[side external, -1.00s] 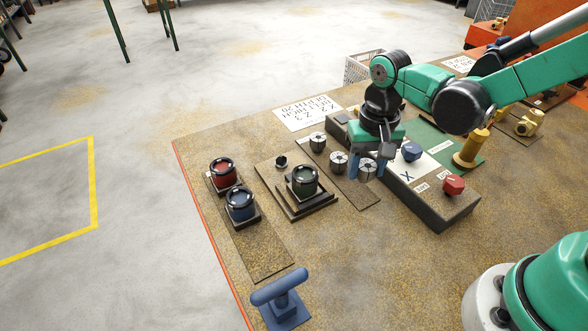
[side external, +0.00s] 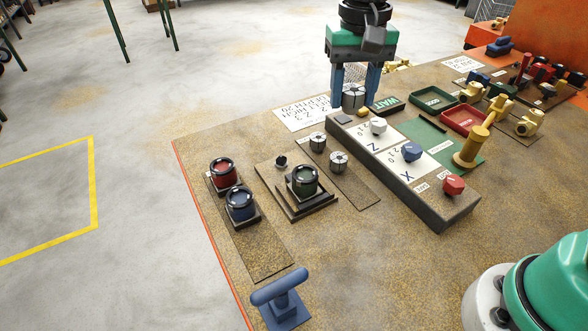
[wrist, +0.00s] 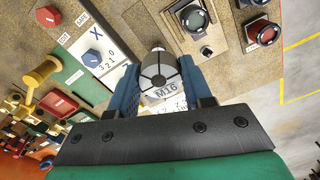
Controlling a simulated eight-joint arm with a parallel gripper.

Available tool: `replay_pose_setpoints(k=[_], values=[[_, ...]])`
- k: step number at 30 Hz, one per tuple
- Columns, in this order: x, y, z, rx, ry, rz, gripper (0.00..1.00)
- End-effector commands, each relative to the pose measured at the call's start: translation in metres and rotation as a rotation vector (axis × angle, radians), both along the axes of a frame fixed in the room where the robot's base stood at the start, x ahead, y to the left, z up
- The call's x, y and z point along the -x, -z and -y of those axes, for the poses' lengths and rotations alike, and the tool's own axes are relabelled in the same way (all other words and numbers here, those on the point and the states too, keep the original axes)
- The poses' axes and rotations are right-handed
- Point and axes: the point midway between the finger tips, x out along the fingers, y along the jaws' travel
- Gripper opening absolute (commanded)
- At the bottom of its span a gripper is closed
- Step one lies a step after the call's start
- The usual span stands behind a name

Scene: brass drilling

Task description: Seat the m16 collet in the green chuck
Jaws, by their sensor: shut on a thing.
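My gripper (side external: 355,88) is shut on a grey slotted collet (side external: 354,97) and holds it up above the back end of the control box. In the wrist view the held collet (wrist: 158,72) sits between the blue fingers, above a label reading M16. The green chuck (side external: 305,180) stands upright on a square dark base to the lower left of my gripper, its round mouth facing up. It also shows in the wrist view (wrist: 195,18). Two other collets stand on the brown strip, one at the back (side external: 317,142) and one nearer (side external: 339,161).
The red chuck (side external: 222,171) and blue chuck (side external: 240,204) stand left of the green one. The control box (side external: 440,205) with knobs lies to the right. A blue T-shaped handle (side external: 280,295) stands at the front. Trays and brass parts fill the right back.

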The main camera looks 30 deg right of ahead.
Motion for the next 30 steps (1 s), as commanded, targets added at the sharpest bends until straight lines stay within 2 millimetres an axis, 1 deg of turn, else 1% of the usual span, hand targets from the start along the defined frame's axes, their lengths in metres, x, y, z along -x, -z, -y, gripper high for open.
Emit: replay_pose_setpoints(k=[1, 3, 6, 9, 12, 24, 30], values=[[-0.007, 0.01, -0.013, 0.0, -0.007, 0.0, 0.0], [-0.013, 0.023, -0.028, 0.0, -0.005, 0.0, 0.0], [-0.018, 0.039, -0.045, 0.0, -0.004, 0.0, 0.0], [-0.02, 0.048, -0.054, 0.0, -0.002, 0.0, 0.0], [-0.021, 0.055, -0.057, 0.0, 0.001, 0.0, 0.0], [-0.021, 0.087, -0.057, 0.0, 0.001, 0.001, 0.0], [-0.021, 0.094, -0.056, 0.0, 0.001, 0.001, 0.0]])
